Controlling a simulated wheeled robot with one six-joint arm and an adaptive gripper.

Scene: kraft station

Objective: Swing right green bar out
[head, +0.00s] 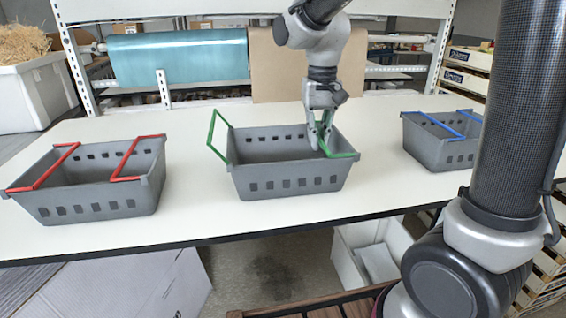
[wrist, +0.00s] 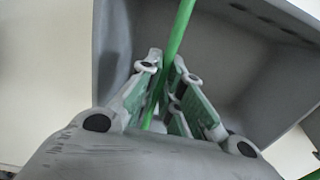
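The middle grey crate (head: 290,183) stands on the white table and carries two green bars. The left green bar (head: 211,135) is swung up and out past the crate's left end. The right green bar (head: 340,155) lies inward over the crate's opening near its right end. My gripper (head: 319,142) points down at this bar's inner length, partly hiding it. In the wrist view, the fingers (wrist: 167,68) are close together on both sides of the right green bar (wrist: 180,25) and look shut on it. The grey crate wall (wrist: 240,50) is behind.
A grey crate with red bars (head: 95,205) stands to the left, its bars lying inward. A grey crate with blue bars (head: 430,145) stands to the right. Bare white table (head: 385,175) separates the crates. A shelf rack with a teal roll (head: 180,57) stands behind.

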